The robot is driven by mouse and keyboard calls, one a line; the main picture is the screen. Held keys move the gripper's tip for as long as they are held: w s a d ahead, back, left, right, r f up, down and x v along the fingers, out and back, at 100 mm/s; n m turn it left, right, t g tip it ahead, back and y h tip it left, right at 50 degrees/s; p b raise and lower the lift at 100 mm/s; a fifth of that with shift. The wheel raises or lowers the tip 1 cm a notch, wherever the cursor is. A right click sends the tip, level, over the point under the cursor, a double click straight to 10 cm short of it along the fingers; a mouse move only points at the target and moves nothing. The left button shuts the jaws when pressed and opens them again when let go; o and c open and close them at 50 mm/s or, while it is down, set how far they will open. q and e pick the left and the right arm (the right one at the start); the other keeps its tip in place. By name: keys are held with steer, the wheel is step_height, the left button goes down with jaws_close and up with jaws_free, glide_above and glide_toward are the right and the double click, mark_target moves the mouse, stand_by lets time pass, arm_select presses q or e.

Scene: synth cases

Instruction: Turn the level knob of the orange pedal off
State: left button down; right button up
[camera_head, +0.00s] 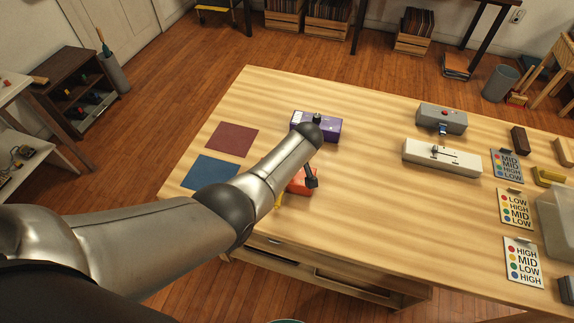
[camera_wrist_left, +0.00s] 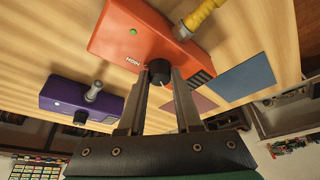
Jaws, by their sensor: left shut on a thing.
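The orange pedal (camera_head: 297,186) sits on the wooden table, partly hidden behind my left arm in the head view. In the head view my left gripper (camera_head: 311,179) is at the pedal's right side. I cannot read the knob's setting. My right gripper is not in view.
A purple pedal (camera_head: 328,129) stands behind the orange one. A white box (camera_head: 440,158) and a grey box (camera_head: 442,118) stand to the right, beside several printed cards (camera_head: 515,208). A red mat (camera_head: 232,139) and a blue mat (camera_head: 210,172) lie left. The table's middle is clear.

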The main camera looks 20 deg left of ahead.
arm_select(q)
steer(key=c, duration=0.6)
jaws_free()
steer(key=shift+p+v, duration=3)
steer(key=shift+v, duration=4.65)
steer(key=shift+s+f, duration=0.1)
